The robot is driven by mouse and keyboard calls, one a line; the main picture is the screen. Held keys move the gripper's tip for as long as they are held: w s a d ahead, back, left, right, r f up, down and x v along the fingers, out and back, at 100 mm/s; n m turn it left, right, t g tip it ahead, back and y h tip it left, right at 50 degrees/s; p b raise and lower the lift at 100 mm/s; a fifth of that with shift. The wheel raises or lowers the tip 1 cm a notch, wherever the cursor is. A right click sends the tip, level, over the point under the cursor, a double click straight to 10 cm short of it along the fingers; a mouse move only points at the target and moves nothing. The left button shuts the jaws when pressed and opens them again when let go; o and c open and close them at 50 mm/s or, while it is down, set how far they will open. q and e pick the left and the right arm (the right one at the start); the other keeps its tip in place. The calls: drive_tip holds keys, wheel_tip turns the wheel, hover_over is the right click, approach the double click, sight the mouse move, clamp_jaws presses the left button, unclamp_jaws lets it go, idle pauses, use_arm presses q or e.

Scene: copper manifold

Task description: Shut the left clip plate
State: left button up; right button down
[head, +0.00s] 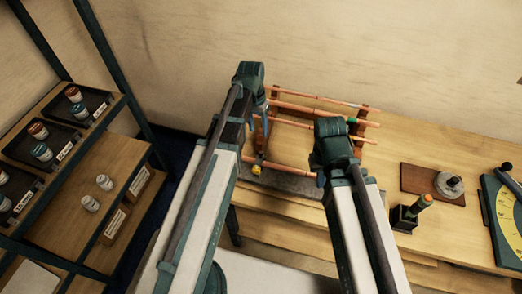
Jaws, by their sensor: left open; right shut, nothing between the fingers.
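The copper manifold shows as several horizontal copper pipes (300,125) on a rack at the back of the bench. The rack's right upright (359,129) is brown. The left upright (262,133), where the left clip plate would be, is partly covered by my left arm, and I cannot make out the plate or its angle. My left gripper (266,120) is open beside this left side; its fingertips are mostly hidden. My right gripper (321,179) is shut and empty in front of the pipes' right part, largely hidden by its own wrist. A yellow fitting (256,170) sits at the lower left.
On the bench's right stand a brown board with a metal part (448,185), a dark holder with an orange-topped tool (408,214) and a yellow dial (508,215). A shelf with trays of jars (40,152) stands at left. Bare bench (440,150) lies right of the rack.

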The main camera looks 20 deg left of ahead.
sight(261, 152)
use_arm(q)
drive_tip(key=f+b, duration=0.3)
drive_tip(key=f, duration=0.1)
drive_tip(key=f+b, duration=0.4)
drive_tip(key=d+f+b, duration=0.1)
drive_tip(key=f+b, duration=0.3)
drive_tip(key=shift+s, duration=0.2)
drive_tip(key=shift+r, duration=0.1)
clamp_jaws()
idle(0.9)
